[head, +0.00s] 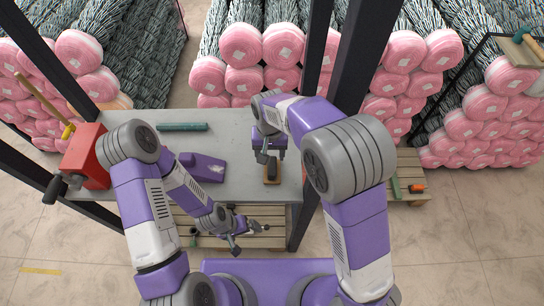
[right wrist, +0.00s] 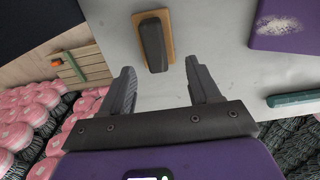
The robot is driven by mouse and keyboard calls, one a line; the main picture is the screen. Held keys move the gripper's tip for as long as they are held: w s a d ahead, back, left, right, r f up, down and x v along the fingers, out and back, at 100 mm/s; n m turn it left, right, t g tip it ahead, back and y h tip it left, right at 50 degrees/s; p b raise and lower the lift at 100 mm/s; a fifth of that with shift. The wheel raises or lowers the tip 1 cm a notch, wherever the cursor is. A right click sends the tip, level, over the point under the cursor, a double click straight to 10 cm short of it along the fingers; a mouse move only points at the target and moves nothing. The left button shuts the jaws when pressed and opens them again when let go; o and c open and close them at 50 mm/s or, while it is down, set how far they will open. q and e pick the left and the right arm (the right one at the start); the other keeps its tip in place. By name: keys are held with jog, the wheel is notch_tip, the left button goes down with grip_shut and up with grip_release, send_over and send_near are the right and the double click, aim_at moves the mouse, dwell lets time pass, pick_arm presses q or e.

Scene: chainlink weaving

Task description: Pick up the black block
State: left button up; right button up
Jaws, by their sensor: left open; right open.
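The black block (head: 271,168) lies on a small wooden board (head: 272,182) near the right end of the grey table (head: 235,150). In the right wrist view the black block (right wrist: 153,45) shows beyond the fingertips, with the wooden board (right wrist: 168,28) under it. My right gripper (head: 269,156) is above the table by the block. In the right wrist view its open fingers (right wrist: 159,70) are apart with nothing between them. My left gripper (head: 256,233) is open and empty, lower in the head view, in front of the table's near edge.
A purple block (head: 205,168) and a green bar (head: 182,127) lie on the table left of the board. A red vise (head: 85,158) is at its left end. Dark posts (head: 310,130) stand at the right. Pink-ended rolls (head: 240,45) are stacked behind.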

aim_at(272, 165)
jog(key=f, duration=0.4)
jog(key=f+b, duration=0.1)
jog(key=f, duration=0.2)
jog(key=shift+s+d, duration=0.3)
jog(key=shift+s, duration=0.1)
jog(key=shift+c, duration=0.4)
jog(key=c, duration=0.6)
jog(key=shift+r, duration=0.1)
notch_tip(272, 165, up, 10)
jog(key=shift+p, duration=0.75)
